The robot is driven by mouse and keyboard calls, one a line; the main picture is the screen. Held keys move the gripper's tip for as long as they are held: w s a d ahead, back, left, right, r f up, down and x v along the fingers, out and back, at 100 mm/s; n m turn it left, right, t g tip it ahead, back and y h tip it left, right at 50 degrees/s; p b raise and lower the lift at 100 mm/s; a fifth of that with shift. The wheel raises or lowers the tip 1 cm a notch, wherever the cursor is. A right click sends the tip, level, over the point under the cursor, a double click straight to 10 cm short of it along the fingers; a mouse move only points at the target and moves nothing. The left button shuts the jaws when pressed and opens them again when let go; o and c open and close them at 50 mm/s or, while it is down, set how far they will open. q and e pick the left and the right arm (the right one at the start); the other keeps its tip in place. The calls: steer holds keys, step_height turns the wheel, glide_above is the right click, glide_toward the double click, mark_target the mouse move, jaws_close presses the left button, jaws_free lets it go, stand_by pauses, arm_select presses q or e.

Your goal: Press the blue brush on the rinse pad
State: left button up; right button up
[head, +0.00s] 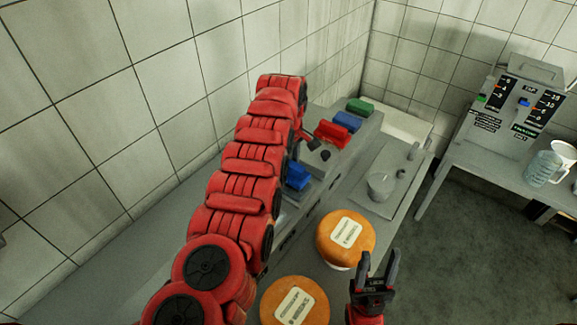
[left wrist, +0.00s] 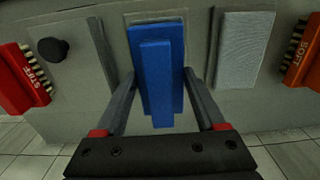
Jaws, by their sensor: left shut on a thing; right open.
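The blue brush (left wrist: 162,80) is between the fingers of my left gripper (left wrist: 160,76) in the left wrist view, which is shut on it. A pale pad (left wrist: 155,17) shows just past the brush's far end; whether they touch cannot be told. A wider light grey pad (left wrist: 243,48) is on the panel to the right. In the head view a blue block, likely this brush (head: 298,177), shows beside my red left arm, which hides most of the left gripper. My right gripper (head: 377,272) is open and empty near the cheese wheels.
A red brush marked STIFF (left wrist: 24,78), a black knob (left wrist: 52,49) and an orange brush marked SOFT (left wrist: 303,52) flank the pads. Red (head: 332,134), blue (head: 347,122) and green (head: 360,107) blocks line the bench. Two orange cheese wheels (head: 345,238) (head: 295,302) stand in front.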

arm_select(q)
steer(key=shift+f+b, duration=0.6)
stand_by(2.2)
steer(key=shift+w+r, duration=0.1)
steer(key=shift+r, duration=0.85)
steer(key=shift+r+p, duration=0.5)
steer(key=shift+r, duration=2.2)
steer(key=shift+d, duration=0.15)
